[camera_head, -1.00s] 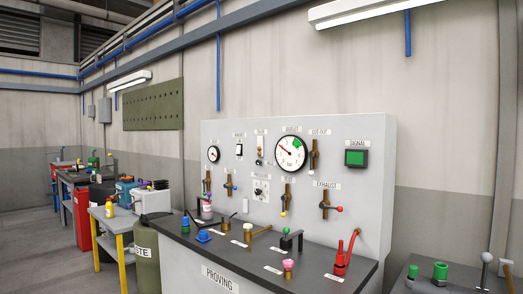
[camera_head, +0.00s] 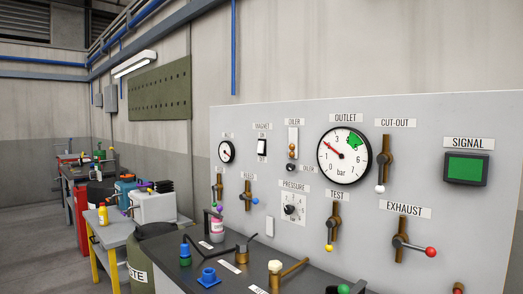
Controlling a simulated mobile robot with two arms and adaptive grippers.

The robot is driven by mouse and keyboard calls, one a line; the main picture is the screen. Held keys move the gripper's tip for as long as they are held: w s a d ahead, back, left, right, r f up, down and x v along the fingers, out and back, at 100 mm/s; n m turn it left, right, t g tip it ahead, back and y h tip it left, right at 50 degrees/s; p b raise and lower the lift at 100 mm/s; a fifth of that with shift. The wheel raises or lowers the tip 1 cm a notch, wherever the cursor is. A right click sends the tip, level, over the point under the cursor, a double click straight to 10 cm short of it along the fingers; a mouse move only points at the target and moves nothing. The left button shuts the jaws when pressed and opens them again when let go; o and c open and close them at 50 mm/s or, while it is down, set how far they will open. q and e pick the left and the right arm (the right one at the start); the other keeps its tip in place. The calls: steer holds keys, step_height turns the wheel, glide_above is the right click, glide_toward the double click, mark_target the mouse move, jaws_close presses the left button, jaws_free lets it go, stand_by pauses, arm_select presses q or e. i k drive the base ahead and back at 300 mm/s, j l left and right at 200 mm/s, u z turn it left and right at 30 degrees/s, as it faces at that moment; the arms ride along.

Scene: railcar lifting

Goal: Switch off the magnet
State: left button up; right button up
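The magnet switch (camera_head: 262,147) is a small black-and-white rocker on the grey upright panel (camera_head: 300,228), under a label reading MAGNET with ON above the rocker. It sits between the small dial gauge (camera_head: 226,152) and the oiler (camera_head: 293,143). The rocker looks white over most of its face with a dark border; I cannot tell which way it is pressed. Nothing touches it. Neither of my grippers is in the head view.
The large outlet gauge (camera_head: 344,156) and the green signal screen (camera_head: 466,168) are on the same panel. Valve levers include cut-out (camera_head: 384,162), exhaust (camera_head: 413,243) and test (camera_head: 333,227). The bench top below carries blue (camera_head: 208,277) and brass fittings (camera_head: 276,267). Side tables stand at left.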

mark_target(260, 144)
steer(key=i+j+u, duration=0.4)
steer(key=i, duration=0.25)
steer(key=i+u, duration=0.4)
steer(key=i, duration=0.3)
